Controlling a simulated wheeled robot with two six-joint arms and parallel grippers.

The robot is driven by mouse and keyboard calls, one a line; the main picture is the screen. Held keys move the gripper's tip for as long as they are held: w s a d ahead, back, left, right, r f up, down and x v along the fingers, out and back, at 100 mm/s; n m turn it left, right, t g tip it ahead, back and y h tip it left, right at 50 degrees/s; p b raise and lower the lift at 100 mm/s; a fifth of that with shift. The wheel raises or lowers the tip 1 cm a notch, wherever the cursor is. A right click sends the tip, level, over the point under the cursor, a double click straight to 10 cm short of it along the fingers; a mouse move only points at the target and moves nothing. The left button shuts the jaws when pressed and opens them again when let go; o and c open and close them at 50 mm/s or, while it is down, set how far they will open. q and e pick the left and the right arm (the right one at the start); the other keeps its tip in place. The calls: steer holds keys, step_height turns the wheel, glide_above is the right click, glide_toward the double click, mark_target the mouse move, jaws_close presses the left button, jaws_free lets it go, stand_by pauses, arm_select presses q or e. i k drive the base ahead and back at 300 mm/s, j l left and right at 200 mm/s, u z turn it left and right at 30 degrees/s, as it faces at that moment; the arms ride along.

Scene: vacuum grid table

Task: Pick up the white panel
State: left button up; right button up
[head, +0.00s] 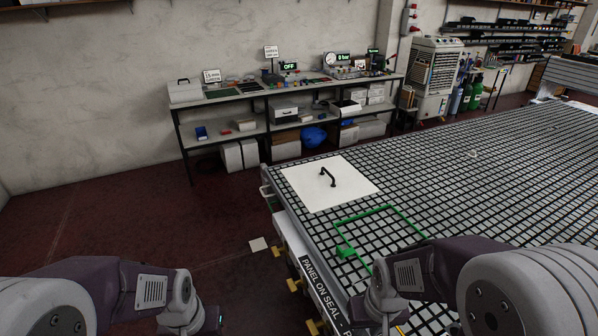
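The white panel (316,193) is a flat square plate with a black bow handle (328,177) standing on its middle. Nothing touches the panel's handle.
A green square outline (404,214) with a green block (345,252) lies on the grid just in front of the panel. The table's near side carries a "PANEL ON SEAL" label (318,284). A workbench (235,98) stands by the wall. The grid to the right is largely clear.

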mark_target(320, 185)
steer(key=i+j+u, duration=0.25)
steer(key=i, duration=0.7)
steer(key=i+u, duration=0.2)
steer(key=i, duration=0.7)
steer(key=i+z, duration=0.4)
steer(key=i+j+z, duration=0.2)
steer(key=z, duration=0.2)
steer(key=i+j+z, duration=0.5)
steer(key=z, duration=0.25)
steer(key=i+j+z, duration=0.15)
steer(key=j+z, duration=0.25)
steer(key=i+j+z, duration=0.1)
steer(key=z, duration=0.25)
steer(key=j+z, duration=0.75)
steer(key=i+j, duration=0.05)
